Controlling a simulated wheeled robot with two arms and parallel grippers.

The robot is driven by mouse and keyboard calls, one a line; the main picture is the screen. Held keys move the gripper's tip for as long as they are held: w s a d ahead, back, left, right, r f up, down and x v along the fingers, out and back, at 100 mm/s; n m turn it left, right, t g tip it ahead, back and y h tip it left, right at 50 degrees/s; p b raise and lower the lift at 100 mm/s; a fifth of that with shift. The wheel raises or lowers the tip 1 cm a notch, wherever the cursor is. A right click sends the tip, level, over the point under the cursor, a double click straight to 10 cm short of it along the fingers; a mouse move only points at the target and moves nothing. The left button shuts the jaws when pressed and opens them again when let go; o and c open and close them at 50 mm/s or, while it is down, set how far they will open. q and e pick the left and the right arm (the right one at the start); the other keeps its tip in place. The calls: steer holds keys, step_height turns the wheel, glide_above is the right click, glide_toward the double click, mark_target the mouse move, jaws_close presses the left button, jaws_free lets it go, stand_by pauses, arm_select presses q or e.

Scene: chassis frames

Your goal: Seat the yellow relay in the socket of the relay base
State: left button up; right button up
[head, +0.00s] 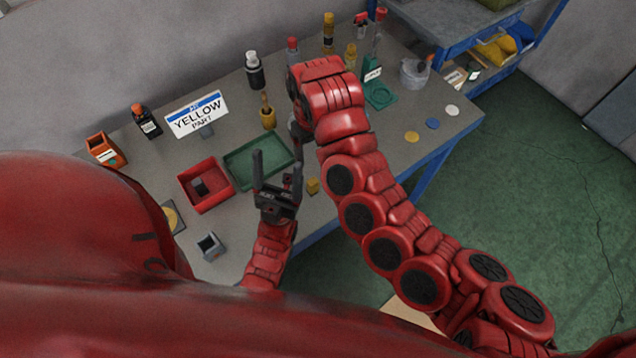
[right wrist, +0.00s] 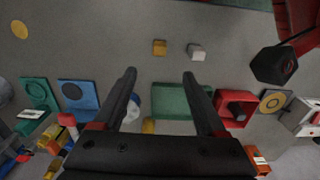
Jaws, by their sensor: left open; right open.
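A small yellow block (head: 313,186), which looks like the yellow relay, lies on the grey table near its front edge. In the right wrist view the yellow block (right wrist: 159,47) sits beyond my fingertips, beside a pale grey block (right wrist: 197,52). A grey box with a dark opening (head: 209,246) stands at the table's front left. I cannot tell whether it is the relay base. My left gripper (head: 277,160) is open and empty, left of the yellow block and over the table. My right gripper (right wrist: 160,76) is open with nothing between its fingers; the arm mostly hides it in the head view.
A green tray (head: 234,173) and a red tray (head: 218,197) holding a dark piece lie left of centre. A sign (head: 196,115) reads "YELLOW PART". Bottles and tools stand along the back. A green fixture (head: 381,97) and loose discs (head: 433,123) are at the right.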

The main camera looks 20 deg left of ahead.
step_height(320, 180, down, 9)
steer(key=b, duration=0.7)
steer(key=shift+w+r+b, duration=0.1)
steer(key=shift+b, duration=0.2)
steer(key=shift+f, duration=0.35)
steer(key=shift+a+f+p, duration=0.1)
steer(key=shift+f+p, duration=0.2)
steer(key=shift+f, duration=0.15)
step_height(320, 180, down, 5)
steer(key=p, duration=0.3)
steer(key=shift+w+a, duration=0.1)
steer(key=shift+f, duration=0.45)
jaws_close()
